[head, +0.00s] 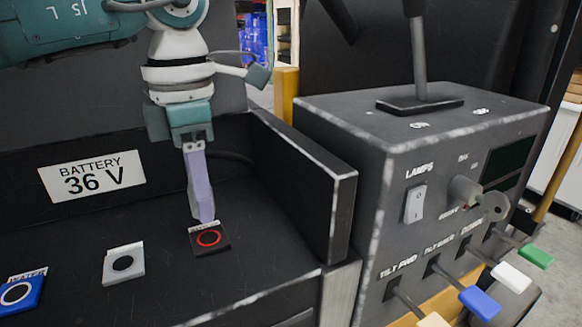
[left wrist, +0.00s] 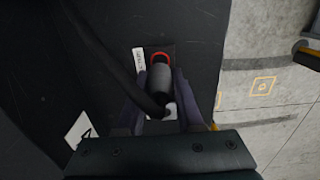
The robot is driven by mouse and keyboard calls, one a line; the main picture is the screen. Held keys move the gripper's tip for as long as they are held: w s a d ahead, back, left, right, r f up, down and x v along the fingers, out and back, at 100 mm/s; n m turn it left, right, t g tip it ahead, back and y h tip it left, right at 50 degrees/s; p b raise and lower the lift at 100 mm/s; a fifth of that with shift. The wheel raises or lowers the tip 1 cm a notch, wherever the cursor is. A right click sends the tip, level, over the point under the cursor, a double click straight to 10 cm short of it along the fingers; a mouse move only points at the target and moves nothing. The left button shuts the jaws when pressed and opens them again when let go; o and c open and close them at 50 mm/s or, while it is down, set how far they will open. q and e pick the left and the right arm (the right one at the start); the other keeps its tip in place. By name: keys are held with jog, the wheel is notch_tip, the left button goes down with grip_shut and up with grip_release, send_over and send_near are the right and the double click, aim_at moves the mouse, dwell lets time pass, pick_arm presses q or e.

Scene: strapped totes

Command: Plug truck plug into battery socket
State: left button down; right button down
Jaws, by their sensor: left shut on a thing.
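My left gripper (head: 204,215) points down at the battery socket (head: 210,241), a black block with a red ring and a small white label. In the left wrist view, the gripper's two fingers (left wrist: 162,92) are shut on the truck plug (left wrist: 160,85), a dark grey cylinder with a thick black cable (left wrist: 108,62). The plug's far end lies over the lower part of the socket's red ring (left wrist: 160,54). I cannot tell whether it touches or is inserted. In the head view the fingers hide the plug. My right gripper is not in view.
A white socket block (head: 124,263) and a blue one (head: 20,293) labelled WATER sit to the left. A raised black wall (head: 300,185) stands right of the battery socket. Beyond it is a grey control box (head: 375,150) with a key, switch and coloured levers.

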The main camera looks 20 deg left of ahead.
pick_arm(q)
jog(key=shift+f+b, duration=0.85)
jog(key=shift+f, duration=0.6)
jog(key=shift+f+b, duration=0.55)
dwell(1.1)
jog(key=shift+c, duration=2.3)
grip_release()
notch_tip(320, 180, up, 10)
jog(key=shift+b, duration=0.3)
jog(key=shift+s, duration=0.1)
